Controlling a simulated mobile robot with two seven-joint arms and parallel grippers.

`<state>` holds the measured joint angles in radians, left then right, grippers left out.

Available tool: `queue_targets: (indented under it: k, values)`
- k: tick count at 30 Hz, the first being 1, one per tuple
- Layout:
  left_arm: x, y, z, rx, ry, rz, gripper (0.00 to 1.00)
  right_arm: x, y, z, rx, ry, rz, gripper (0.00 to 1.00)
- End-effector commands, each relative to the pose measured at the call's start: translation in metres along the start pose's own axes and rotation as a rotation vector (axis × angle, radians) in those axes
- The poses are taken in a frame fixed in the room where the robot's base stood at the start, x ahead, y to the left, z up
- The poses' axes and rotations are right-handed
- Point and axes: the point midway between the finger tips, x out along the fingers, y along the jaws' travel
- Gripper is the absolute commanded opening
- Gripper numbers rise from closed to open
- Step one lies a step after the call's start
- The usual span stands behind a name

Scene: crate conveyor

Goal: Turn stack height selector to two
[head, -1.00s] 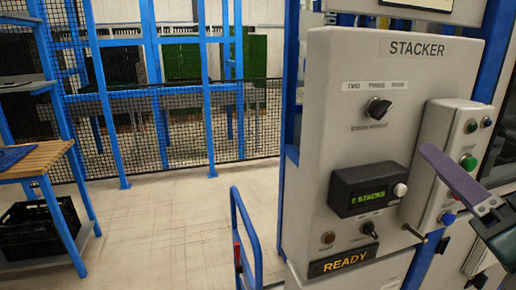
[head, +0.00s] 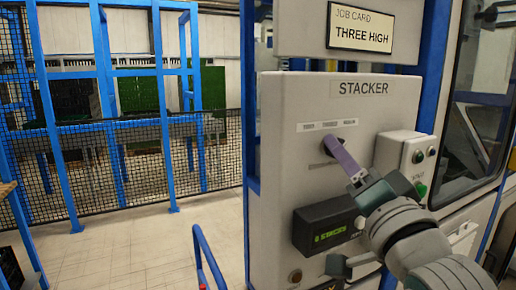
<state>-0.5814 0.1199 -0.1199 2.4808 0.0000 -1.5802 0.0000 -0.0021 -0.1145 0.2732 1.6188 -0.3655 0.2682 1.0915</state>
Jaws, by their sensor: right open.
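The stack height selector is a dark rotary knob (head: 325,149) on the front of the grey STACKER panel (head: 285,120), under a row of small white labels. My right gripper (head: 331,146) reaches in from the lower right, its purple finger tip at the knob and covering much of it. The gripper is open; whether it touches the knob I cannot tell. The knob's pointer direction is hidden. A job card (head: 360,27) above the panel reads THREE HIGH. My left gripper is not in view.
A black display box (head: 322,228) with green text sits below the knob, close to my right arm. A side box with buttons (head: 406,153) stands out at the right. A blue rail (head: 207,258) stands left of the panel; the floor beyond is clear.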

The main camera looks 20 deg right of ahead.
Motion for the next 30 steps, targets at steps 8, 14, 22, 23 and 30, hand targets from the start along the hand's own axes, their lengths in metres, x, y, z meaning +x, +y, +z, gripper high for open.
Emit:
queue_targets:
  k: [8,14,22,23,30]
  values:
    - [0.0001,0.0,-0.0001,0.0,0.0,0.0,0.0,0.0004,0.0003,0.0002,-0.001,0.0,0.0,0.39]
    - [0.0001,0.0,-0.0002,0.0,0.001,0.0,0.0,0.0003,0.0002,0.0002,-0.001,0.0,0.0,0.17]
    - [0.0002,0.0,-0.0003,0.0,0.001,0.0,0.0,0.0002,0.0002,0.0002,0.0,-0.001,0.0,0.0]
    - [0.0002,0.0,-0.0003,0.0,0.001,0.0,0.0,0.0002,0.0002,0.0003,0.0,-0.001,0.0,0.0]
    - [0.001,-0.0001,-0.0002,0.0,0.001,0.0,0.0,0.0003,0.0007,0.0005,-0.006,-0.001,-0.002,0.0]
